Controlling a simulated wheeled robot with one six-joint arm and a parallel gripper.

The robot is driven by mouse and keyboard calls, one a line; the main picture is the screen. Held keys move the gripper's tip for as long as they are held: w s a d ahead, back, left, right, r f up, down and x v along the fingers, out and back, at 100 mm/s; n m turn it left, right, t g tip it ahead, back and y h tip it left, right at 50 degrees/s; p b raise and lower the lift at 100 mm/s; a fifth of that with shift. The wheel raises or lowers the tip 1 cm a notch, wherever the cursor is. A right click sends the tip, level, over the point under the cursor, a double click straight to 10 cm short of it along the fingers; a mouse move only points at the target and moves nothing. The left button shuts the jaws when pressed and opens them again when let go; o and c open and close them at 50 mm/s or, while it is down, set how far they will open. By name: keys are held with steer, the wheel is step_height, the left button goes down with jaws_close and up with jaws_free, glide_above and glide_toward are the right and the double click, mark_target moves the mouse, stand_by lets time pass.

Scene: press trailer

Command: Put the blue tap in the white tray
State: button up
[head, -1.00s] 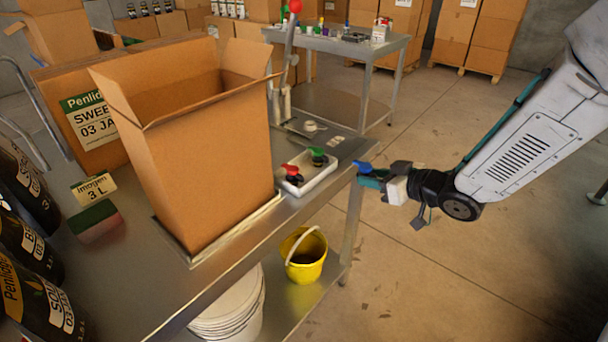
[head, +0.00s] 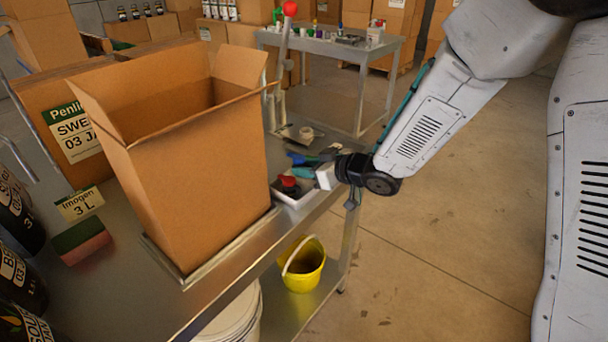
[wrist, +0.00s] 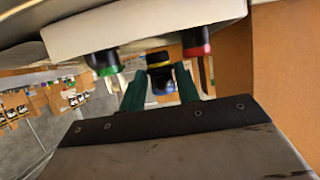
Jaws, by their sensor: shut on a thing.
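My gripper (head: 308,167) is over the white tray at the bench's edge, its teal fingers shut on the blue tap (head: 299,158). In the wrist view the blue tap (wrist: 160,83) sits between the green fingers, its black body towards the tray (wrist: 150,27). The white tray (head: 303,199) is partly hidden by my gripper in the head view. The red tap (head: 288,183) stands in it. The green tap (wrist: 103,62) shows in the wrist view, with the red tap (wrist: 196,45) on the other side. I cannot tell whether the blue tap touches the tray floor.
A tall open cardboard box (head: 200,170) stands on the metal bench left of the tray. A lever with a red knob (head: 290,9) rises behind. A yellow bucket (head: 304,265) is on the lower shelf. The floor to the right is clear.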

mark_target(311, 188)
steer(key=shift+w+d+f, duration=0.1)
steer(key=shift+d+f, duration=0.15)
steer(key=shift+f, duration=0.65)
steer(key=shift+w+d+f, duration=0.1)
steer(key=shift+d+f, duration=0.1)
steer(key=shift+f, duration=0.65)
steer(key=shift+f, duration=0.15)
steer(key=o, duration=0.7)
steer(key=shift+a, duration=0.1)
